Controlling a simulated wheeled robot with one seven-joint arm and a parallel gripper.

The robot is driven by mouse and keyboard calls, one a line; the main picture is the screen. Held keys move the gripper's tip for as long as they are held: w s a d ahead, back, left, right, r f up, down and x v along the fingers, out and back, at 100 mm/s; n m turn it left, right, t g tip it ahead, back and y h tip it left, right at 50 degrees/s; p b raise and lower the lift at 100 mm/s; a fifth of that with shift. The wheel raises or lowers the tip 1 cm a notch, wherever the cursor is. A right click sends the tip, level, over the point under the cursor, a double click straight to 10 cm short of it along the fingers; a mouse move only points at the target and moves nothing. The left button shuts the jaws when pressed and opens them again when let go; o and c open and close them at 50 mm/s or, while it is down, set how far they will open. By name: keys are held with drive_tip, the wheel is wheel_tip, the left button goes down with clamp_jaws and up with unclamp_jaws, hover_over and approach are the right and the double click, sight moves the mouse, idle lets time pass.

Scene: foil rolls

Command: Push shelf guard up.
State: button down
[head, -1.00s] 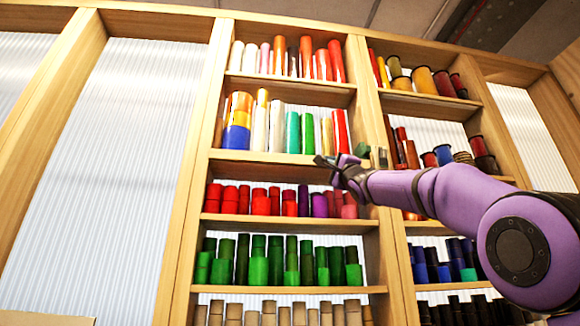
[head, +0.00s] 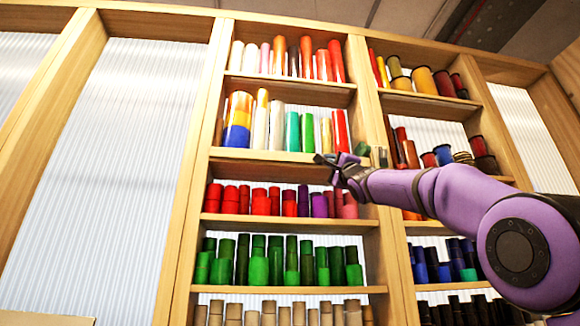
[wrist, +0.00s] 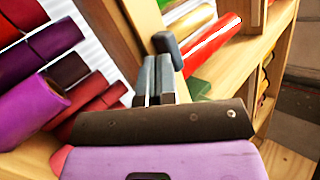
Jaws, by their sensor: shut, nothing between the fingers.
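My gripper (head: 322,160) is at the front of the middle bay, close to the wooden front edge (head: 262,155) of the shelf below the white and green rolls. In the wrist view my gripper's fingers (wrist: 158,78) are together with nothing between them. They point toward a wooden board (wrist: 120,30), and another wooden shelf board (wrist: 228,72) lies just right of them. I cannot tell a separate shelf guard from the wooden shelf edges. I cannot tell whether the fingertips touch the wood.
Red and purple rolls (head: 318,205) stand on the shelf below my gripper. A purple roll (wrist: 30,108) is close on the left in the wrist view. Wooden uprights (head: 385,170) separate the bays.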

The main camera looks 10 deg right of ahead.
drive_tip(key=shift+s, duration=0.1)
drive_tip(key=s, duration=0.4)
drive_tip(key=shift+s, duration=0.15)
idle(0.6)
drive_tip(key=v, duration=0.5)
idle(0.7)
idle(0.5)
